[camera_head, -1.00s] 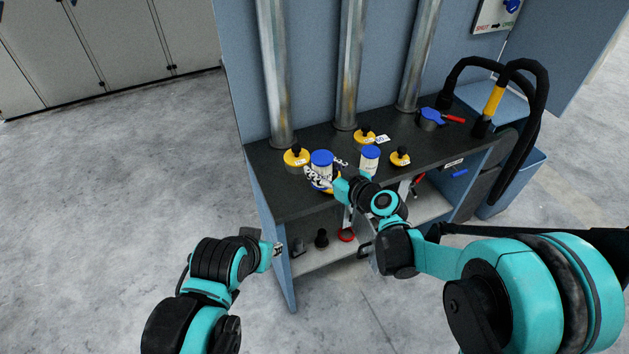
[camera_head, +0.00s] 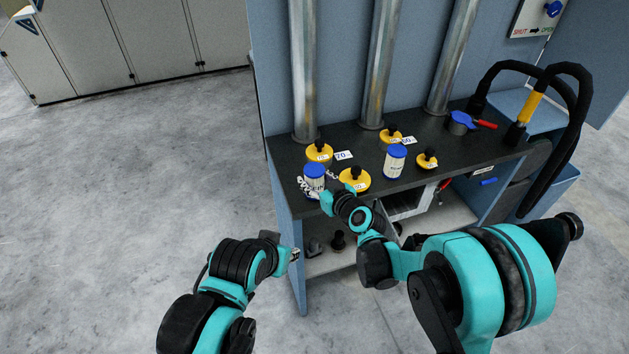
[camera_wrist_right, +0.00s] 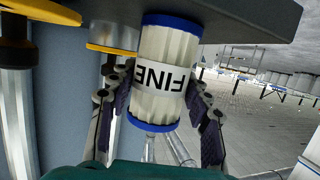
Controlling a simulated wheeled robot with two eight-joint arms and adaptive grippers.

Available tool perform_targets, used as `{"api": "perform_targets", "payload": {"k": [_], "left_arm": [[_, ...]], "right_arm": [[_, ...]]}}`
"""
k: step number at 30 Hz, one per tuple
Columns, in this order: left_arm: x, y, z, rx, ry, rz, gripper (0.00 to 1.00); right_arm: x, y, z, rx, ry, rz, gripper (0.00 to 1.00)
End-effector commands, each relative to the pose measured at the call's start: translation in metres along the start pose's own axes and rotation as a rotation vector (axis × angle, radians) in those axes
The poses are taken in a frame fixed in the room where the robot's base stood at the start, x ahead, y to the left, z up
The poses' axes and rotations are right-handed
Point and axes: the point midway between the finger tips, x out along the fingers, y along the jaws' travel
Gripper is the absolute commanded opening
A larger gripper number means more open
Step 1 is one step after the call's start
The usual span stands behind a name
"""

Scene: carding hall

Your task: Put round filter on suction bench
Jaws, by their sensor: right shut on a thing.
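A round filter (camera_head: 314,173), a white ribbed cylinder with blue end caps, is between the fingers of my right gripper (camera_head: 316,189), over the front left part of the bench top. In the right wrist view the filter (camera_wrist_right: 163,50) carries the word FINE, and the fingers press on both its sides. I cannot tell whether it touches the top. The suction bench (camera_head: 290,172) has a dark top and blue sides. A second white filter with a blue cap (camera_head: 395,163) stands farther right. My left gripper (camera_head: 295,254) is low, left of the bench; its jaws are too small to read.
Several yellow knobbed lids (camera_head: 319,152) sit on the top, with a "70" card (camera_head: 343,155) beside one. Metal pipes (camera_head: 305,80) rise behind. A blue clamp with a red handle (camera_head: 462,121) and black hoses (camera_head: 572,120) are at right. Floor at left is clear.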

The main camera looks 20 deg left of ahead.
Motion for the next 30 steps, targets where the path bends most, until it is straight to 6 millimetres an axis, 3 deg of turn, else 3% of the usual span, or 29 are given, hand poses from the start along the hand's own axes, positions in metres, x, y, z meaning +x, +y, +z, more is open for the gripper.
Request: {"api": "perform_targets", "payload": {"k": [5,6,8,20,23,30], "left_arm": [[0.003,0.000,0.002,0.000,0.000,0.000,0.31],[0.003,0.000,0.002,0.000,0.000,0.000,0.31],[0.002,0.000,0.001,0.000,0.000,0.000,0.31],[-0.002,0.000,-0.002,0.000,0.000,0.000,0.31],[-0.005,0.000,-0.003,0.000,0.000,0.000,0.31],[-0.016,0.000,-0.011,0.000,0.000,0.000,0.31]], "right_arm": [[0.001,0.000,0.003,0.000,0.000,0.000,0.18],[0.001,0.000,0.003,0.000,0.000,0.000,0.54],[0.001,0.000,0.002,0.000,0.000,0.000,0.70],[-0.001,0.000,-0.003,0.000,0.000,0.000,0.70],[-0.015,0.001,-0.003,0.001,0.000,0.001,0.70],[-0.069,0.001,-0.003,0.001,0.000,0.003,0.70]]}}
